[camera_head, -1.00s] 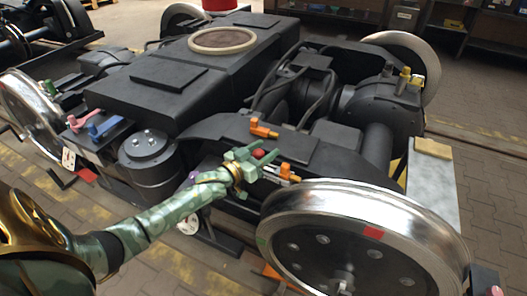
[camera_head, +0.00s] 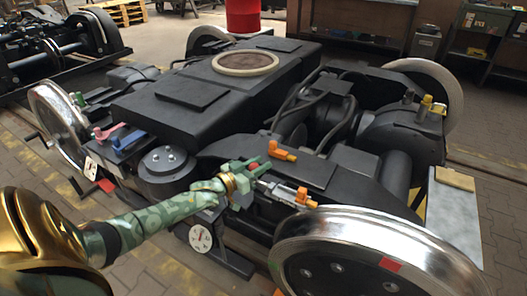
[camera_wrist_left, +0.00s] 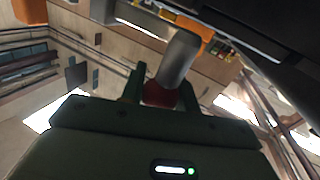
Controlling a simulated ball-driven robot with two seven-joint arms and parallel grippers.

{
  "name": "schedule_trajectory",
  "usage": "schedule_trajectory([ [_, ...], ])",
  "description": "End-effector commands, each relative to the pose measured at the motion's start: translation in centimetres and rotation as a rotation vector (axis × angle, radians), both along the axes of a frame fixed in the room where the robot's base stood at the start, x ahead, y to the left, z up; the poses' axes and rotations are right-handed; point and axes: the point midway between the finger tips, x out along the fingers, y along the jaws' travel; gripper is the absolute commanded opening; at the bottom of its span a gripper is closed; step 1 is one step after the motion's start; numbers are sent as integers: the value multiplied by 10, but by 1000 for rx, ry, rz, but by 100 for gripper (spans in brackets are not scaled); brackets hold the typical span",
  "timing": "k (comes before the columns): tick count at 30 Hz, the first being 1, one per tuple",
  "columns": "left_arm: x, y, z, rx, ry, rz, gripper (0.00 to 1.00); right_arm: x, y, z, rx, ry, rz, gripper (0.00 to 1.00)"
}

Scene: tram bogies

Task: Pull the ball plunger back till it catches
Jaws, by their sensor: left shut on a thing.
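The ball plunger has a red ball knob (camera_wrist_left: 160,94) on a thick silver rod (camera_wrist_left: 179,60), both clear in the left wrist view. My left gripper (camera_head: 250,173), green with a gold ring, is shut on the red ball; one finger shows on either side of it in the wrist view. In the head view the plunger's silver body (camera_head: 282,193) runs right from the fingertips to an orange end piece (camera_head: 304,199) beside the front wheel. The fingers mostly hide the ball there. Whether any catch is engaged cannot be seen. My right gripper is not in view.
The big shiny wheel (camera_head: 372,250) stands close right of the plunger. An orange fitting (camera_head: 282,153) sits on the dark bogie frame just behind. A round dial (camera_head: 200,238) hangs below my left forearm. Pink (camera_head: 108,132) and blue (camera_head: 129,141) handles lie further left.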

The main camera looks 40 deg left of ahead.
Motion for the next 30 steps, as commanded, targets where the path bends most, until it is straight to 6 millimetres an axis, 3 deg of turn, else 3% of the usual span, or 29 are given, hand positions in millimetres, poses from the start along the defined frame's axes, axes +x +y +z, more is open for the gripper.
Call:
schedule_trajectory([
  [2,-1,1,-1,1,3,3,0,1,0,0,0,-2,0,36],
  [3,-1,1,-1,1,3,2,39,2,0,0,0,-3,0,36],
  [5,-1,1,-1,1,3,2,53,2,0,0,1,-4,0,36],
  [13,-1,0,0,0,1,1,53,5,0,0,1,-9,0,36],
  [17,-10,1,2,-1,0,1,53,9,0,5,2,-22,-4,36],
  [20,-29,3,5,-1,0,1,53,5,2,10,7,-27,-24,36],
  [30,-120,13,5,0,1,2,53,-7,24,33,43,-56,-99,36],
])
